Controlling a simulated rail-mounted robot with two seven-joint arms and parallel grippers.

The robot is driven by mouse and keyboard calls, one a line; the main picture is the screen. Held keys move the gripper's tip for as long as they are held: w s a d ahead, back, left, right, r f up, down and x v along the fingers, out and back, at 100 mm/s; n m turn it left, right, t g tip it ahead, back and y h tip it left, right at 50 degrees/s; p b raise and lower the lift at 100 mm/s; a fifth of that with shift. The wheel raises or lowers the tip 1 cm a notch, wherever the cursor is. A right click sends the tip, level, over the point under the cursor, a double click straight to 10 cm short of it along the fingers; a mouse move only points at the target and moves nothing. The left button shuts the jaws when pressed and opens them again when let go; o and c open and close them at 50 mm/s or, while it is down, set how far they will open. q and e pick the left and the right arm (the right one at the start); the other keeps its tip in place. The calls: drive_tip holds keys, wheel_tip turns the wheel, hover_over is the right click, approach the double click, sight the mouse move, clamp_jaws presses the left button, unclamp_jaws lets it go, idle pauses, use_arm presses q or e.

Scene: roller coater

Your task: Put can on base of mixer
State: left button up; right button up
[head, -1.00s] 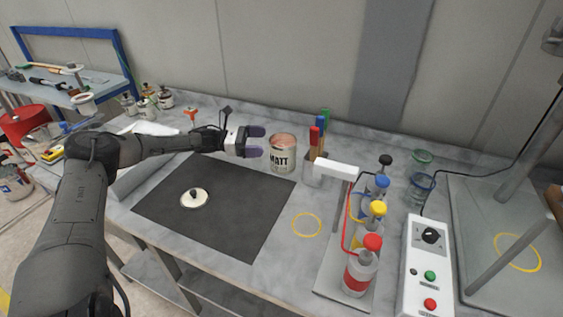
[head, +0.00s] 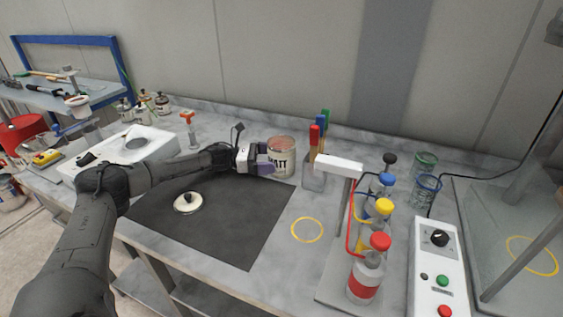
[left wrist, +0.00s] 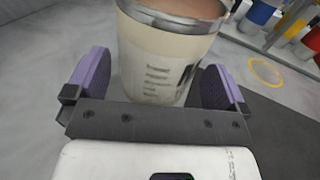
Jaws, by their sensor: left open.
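The can (head: 281,150), cream with a "MATT" label and an open top showing pinkish contents, stands upright at the back edge of the dark mat. It also fills the middle of the left wrist view (left wrist: 165,60). My left gripper (head: 268,160) is open with its purple fingers on either side of the can; I cannot tell whether they touch it. The mixer base (head: 497,205) is seen at the right as a grey plate with a yellow ring (head: 532,255) and a slanted post. My right gripper is out of view.
A lid (head: 188,203) lies on the dark mat (head: 225,235). A holder with colored-handled tools (head: 315,170) stands right of the can. A dispenser with several bottles (head: 375,240) and a control box (head: 437,265) stand before the mixer base. Another yellow ring (head: 307,229) marks clear bench.

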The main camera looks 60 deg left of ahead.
sight(280, 157)
use_arm(q)
drive_tip(key=shift+x, duration=1.85)
drive_tip(key=shift+c, duration=0.3)
drive_tip(key=c, duration=1.1)
